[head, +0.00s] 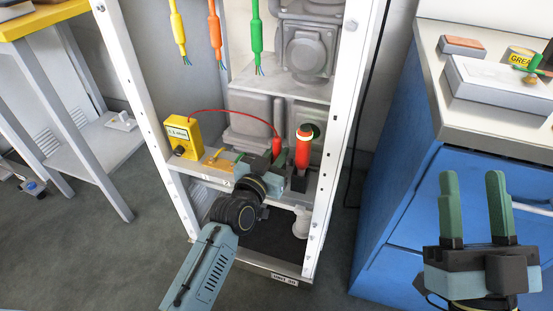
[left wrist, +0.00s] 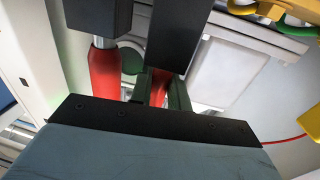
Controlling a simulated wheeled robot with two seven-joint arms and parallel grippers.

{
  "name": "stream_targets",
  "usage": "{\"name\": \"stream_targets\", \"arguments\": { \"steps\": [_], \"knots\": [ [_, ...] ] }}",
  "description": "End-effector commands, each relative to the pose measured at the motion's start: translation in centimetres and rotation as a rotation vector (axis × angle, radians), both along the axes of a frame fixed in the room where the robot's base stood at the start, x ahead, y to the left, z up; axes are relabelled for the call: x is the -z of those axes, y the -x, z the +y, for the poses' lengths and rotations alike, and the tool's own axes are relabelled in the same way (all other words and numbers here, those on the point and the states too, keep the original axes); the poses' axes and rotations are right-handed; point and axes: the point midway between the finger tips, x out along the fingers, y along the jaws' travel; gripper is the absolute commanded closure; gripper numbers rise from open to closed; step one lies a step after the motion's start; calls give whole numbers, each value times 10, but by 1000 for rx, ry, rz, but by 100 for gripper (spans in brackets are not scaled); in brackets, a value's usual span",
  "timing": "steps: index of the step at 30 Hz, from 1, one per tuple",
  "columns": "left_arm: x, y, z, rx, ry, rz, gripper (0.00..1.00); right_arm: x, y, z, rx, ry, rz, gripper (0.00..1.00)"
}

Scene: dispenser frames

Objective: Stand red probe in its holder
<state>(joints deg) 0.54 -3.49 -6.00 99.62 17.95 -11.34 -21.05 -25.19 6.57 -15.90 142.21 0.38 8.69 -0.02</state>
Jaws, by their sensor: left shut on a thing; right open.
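The red probe (head: 278,146) is held in my left gripper (head: 277,160) at the ledge of the dispenser frame; a red lead runs from it to the yellow meter (head: 181,135). In the left wrist view the probe (left wrist: 158,90) shows between the green fingers. A black block (left wrist: 176,35) lies just beyond it there; I cannot tell whether they touch. A thicker red-orange handle (head: 303,148) stands upright in a black block (head: 298,182) just right of the probe. The probe's lower end is hidden. My right gripper (head: 475,190) is open and empty before the blue cabinet.
Yellow (head: 178,27), orange (head: 214,30) and green (head: 256,33) cables hang above the ledge. The frame's right post (head: 345,120) stands close to the handle. A blue cabinet (head: 400,200) is at right. A white cylindrical part (head: 302,222) sits below the ledge.

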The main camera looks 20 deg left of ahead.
Motion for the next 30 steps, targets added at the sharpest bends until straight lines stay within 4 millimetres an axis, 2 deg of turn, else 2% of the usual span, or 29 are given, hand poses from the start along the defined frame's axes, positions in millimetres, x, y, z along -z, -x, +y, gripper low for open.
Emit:
{"name": "stream_targets", "arguments": {
  "steps": [14,15,19,30],
  "knots": [
    [6,0,0,0,-1,-1,100,-3,3,-1,0,-12,-39,54],
    [6,0,0,0,0,-1,78,-4,3,-1,0,-13,-42,54],
    [6,0,0,0,0,-1,61,-4,3,-1,0,-13,-42,54],
    [2,1,0,-1,0,-1,61,-4,2,0,0,-10,-33,54]
  ]
}}
